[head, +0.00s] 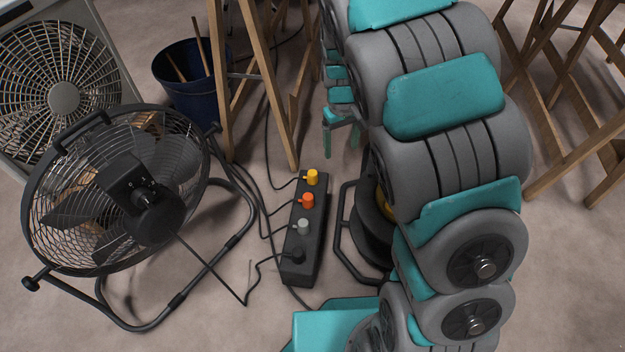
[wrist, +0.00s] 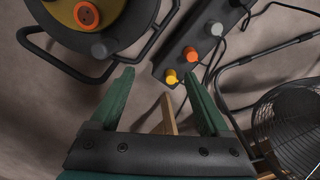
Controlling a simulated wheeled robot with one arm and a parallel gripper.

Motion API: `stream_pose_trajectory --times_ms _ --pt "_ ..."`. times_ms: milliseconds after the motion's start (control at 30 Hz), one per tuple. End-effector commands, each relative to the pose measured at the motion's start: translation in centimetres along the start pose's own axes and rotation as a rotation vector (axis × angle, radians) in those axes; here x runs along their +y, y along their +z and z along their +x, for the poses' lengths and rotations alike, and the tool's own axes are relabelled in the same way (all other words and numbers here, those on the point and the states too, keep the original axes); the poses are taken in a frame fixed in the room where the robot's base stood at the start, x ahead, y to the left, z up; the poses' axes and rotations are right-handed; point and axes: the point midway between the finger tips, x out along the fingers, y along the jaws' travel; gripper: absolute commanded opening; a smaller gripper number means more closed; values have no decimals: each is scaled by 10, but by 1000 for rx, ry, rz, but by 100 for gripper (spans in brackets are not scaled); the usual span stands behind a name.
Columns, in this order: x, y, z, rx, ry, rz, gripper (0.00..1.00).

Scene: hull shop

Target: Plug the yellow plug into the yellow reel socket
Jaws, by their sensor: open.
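The yellow plug (head: 312,177) stands upright at the far end of a black power strip (head: 303,241). In the wrist view the yellow plug (wrist: 171,76) appears between my fingertips, nearer the right one; its depth gap to them is hard to judge. My gripper (wrist: 160,74) is open and empty. In the head view my gripper (head: 341,135) is up and right of the plug, partly hidden by my arm. The cable reel (wrist: 136,20) is at upper left in the wrist view, with an orange socket (wrist: 88,15) and a grey one. I cannot make out a yellow socket.
An orange plug (head: 307,200) and a grey plug (head: 302,226) sit on the strip beside the yellow one. A black floor fan (head: 150,205) stands left, with cables between. Wooden trestle legs (head: 224,100) and a blue bucket (head: 190,85) stand behind. The reel's tubular frame borders the strip.

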Motion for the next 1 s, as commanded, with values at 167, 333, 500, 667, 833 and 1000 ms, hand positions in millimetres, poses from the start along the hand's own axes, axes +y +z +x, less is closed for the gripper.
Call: stream_pose_trajectory --times_ms 167,333,500,667,833,1000 --pt "-12 -44 59 10 -5 -88 80" --pt "-26 -77 104 28 -12 -163 80" --pt "-38 -96 131 43 -21 -209 80" --pt "-42 -102 140 46 -25 -224 80" --pt "-43 -102 140 47 -25 -225 80" --pt "-42 -102 142 46 -25 -225 80"
